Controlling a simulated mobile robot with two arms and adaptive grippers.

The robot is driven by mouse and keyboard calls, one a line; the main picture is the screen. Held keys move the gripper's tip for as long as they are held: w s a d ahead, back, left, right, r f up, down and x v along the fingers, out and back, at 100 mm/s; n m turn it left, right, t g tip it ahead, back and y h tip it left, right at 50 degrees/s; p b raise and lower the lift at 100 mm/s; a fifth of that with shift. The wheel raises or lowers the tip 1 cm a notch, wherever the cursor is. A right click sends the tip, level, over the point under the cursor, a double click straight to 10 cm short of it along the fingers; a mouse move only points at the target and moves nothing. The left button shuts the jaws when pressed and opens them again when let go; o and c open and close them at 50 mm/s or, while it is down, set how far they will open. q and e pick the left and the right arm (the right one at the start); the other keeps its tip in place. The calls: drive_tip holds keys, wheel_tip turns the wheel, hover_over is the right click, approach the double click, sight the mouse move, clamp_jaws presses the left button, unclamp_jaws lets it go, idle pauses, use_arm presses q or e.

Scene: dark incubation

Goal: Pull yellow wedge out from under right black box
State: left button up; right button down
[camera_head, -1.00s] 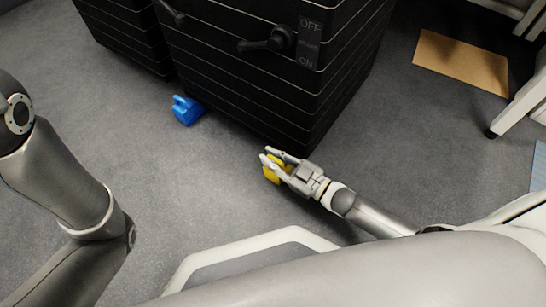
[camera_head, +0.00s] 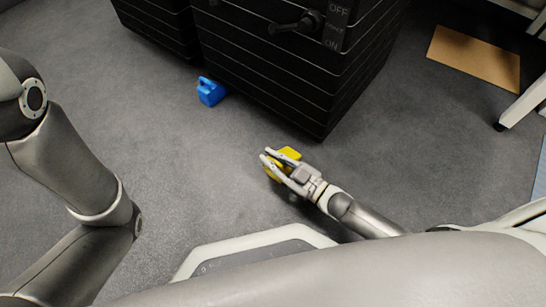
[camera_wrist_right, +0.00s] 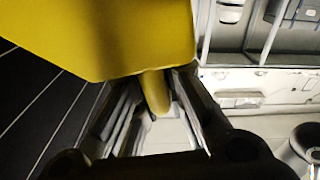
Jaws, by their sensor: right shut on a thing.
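The yellow wedge (camera_head: 290,153) is held in my right gripper (camera_head: 272,161), low over the grey floor. In the right wrist view the wedge (camera_wrist_right: 110,35) fills the upper left, and its narrow handle (camera_wrist_right: 155,92) sits between the two fingers (camera_wrist_right: 152,110). The right black box (camera_head: 285,85) stands just behind the wedge, with a strip of floor showing between them in the head view. I cannot tell whether the wedge touches the floor. My left gripper is out of view; only links of that arm show.
A blue wedge (camera_head: 210,91) sits at the lower left edge of the right black box. Another black box (camera_head: 160,22) stands to the left. A brown sheet (camera_head: 474,57) and white furniture legs (camera_head: 522,105) are at the right. The floor at the middle left is clear.

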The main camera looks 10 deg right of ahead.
drive_tip(key=shift+s+f, duration=0.15)
drive_tip(key=shift+f, duration=0.2)
drive_tip(key=c, duration=1.5)
unclamp_jaws()
drive_tip(key=shift+c, duration=0.2)
drive_tip(key=shift+o, duration=0.6)
drive_tip(key=shift+r, duration=0.15)
drive_tip(key=v, duration=1.2)
